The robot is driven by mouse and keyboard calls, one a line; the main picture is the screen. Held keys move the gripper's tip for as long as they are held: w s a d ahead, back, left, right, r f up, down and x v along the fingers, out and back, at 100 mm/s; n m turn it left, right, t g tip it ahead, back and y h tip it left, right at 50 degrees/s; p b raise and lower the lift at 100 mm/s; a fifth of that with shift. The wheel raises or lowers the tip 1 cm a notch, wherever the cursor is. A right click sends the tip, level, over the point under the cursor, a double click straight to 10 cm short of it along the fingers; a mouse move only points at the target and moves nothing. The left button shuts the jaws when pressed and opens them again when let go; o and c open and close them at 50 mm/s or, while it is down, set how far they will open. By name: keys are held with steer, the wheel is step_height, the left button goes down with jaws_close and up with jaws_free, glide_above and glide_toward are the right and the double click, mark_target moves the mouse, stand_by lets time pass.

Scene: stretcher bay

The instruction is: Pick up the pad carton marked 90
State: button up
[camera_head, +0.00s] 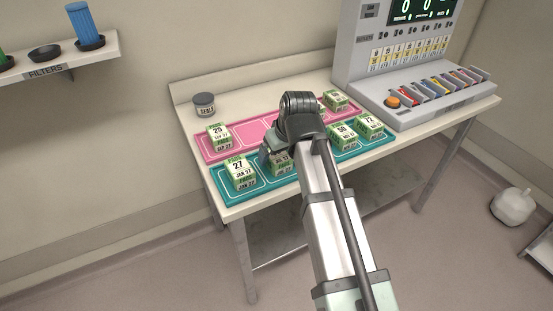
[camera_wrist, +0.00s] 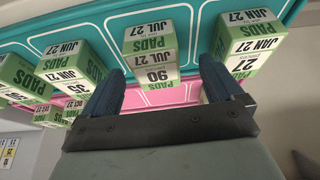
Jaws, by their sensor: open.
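The pad carton marked 90 (camera_wrist: 150,50) is a green and white box with the date JUL 27, lying on the teal tray (camera_wrist: 205,12). In the wrist view it shows upside down, lined up with the gap between my fingers. My gripper (camera_wrist: 160,68) is open and empty, with one dark finger toward each side of the carton; whether the tips reach beside it is hard to tell. In the head view my gripper (camera_head: 266,154) is over the teal tray, and my arm partly covers the carton (camera_head: 281,161) and hides its number.
The pink tray (camera_head: 252,137) behind holds more cartons, including 25 (camera_head: 218,136). A SEALS jar (camera_head: 204,105) and a grey console (camera_head: 400,107) stand farther back.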

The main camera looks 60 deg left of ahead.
mark_target(277, 156)
steer(key=f, duration=0.1)
steer(key=a+f, duration=0.2)
steer(key=shift+w+a+f, duration=0.1)
steer(key=shift+w+a, duration=0.05)
steer(key=shift+w, duration=0.15)
steer(key=shift+a+f, duration=0.2)
steer(key=shift+f, duration=0.4)
steer(key=shift+c, duration=0.3)
steer(key=c, duration=1.1)
steer(key=shift+r, duration=0.1)
